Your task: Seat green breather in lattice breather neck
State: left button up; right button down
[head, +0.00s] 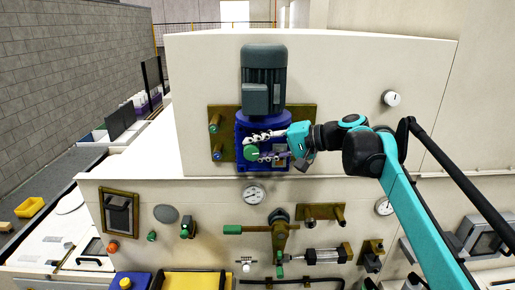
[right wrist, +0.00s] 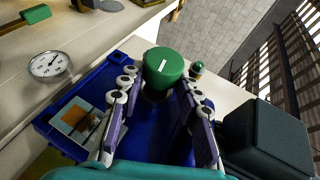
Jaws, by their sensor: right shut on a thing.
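My right gripper (head: 258,145) reaches in from the right and is shut on the green breather (head: 251,153), a round green cap with a white mark. In the right wrist view the breather (right wrist: 163,62) sits between the fingertips of the gripper (right wrist: 160,88), in front of the blue gear housing (right wrist: 70,113). In the head view the blue housing (head: 243,128) hangs below a grey-green motor (head: 264,65). I cannot make out the breather neck; the breather and fingers cover that area. Whether the breather touches the housing cannot be told. My left gripper is not in view.
A brass plate behind the housing carries a green-tipped fitting (head: 214,122) and a blue-tipped fitting (head: 217,154) just left of the breather. A gauge (head: 253,194) is below. Valves and handles crowd the lower panel. The upper panel right of the motor is mostly clear.

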pick_arm(q)
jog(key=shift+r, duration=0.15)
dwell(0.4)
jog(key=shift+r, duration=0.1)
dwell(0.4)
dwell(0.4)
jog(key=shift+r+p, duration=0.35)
jog(key=shift+p, duration=0.2)
dwell(1.3)
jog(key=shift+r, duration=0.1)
dwell(0.5)
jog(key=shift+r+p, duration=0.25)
jog(key=shift+p, duration=0.1)
dwell(1.8)
